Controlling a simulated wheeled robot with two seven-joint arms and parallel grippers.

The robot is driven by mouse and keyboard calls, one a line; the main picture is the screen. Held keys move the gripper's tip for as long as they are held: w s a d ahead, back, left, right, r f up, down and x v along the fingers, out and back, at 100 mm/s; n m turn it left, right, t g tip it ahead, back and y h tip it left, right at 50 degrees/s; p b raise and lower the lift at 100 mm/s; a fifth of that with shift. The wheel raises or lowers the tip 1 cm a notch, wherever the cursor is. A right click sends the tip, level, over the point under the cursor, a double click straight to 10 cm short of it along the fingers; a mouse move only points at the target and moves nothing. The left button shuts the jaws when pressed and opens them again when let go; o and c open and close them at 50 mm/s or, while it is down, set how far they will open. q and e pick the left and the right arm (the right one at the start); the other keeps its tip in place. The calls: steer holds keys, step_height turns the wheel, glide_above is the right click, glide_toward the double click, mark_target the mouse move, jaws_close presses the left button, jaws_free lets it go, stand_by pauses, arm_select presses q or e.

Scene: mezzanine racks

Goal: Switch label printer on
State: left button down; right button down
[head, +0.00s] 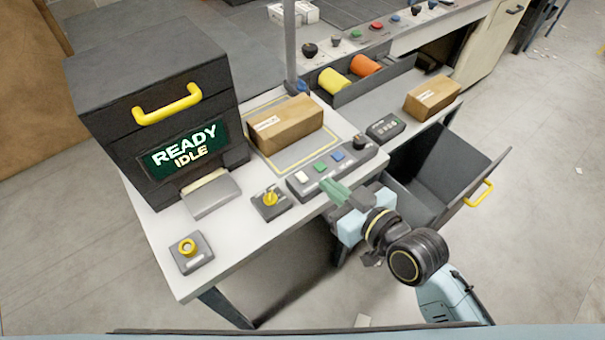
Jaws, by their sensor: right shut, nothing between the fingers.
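The label printer (155,110) is a large dark box with a yellow handle (167,104) at the left end of the bench. Its screen (184,152) reads "READY" and "IDLE". A control strip (347,165) carries white, green and blue buttons and a black knob. My right gripper (333,188) is shut and empty, its green fingertips at the strip's front edge, close to the green button; contact cannot be told. My left gripper is not in view.
A cardboard box (290,128) lies on a yellow-outlined pad behind the strip. Another box (433,98) is farther right. A small keypad (385,129) sits near the bench edge. An open drawer (460,165) juts out right of my right gripper. A pole (290,45) rises behind.

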glide_above(302, 181)
steer(key=f, duration=0.2)
steer(key=shift+w+a+f+b, duration=0.15)
steer(key=shift+a+f+b, duration=0.05)
steer(key=shift+f+b, duration=0.15)
steer(key=f, duration=0.2)
steer(key=shift+s+d+f+b, duration=0.15)
steer(key=shift+s+f+b, duration=0.05)
steer(key=shift+f+b, duration=0.15)
steer(key=shift+f, duration=0.55)
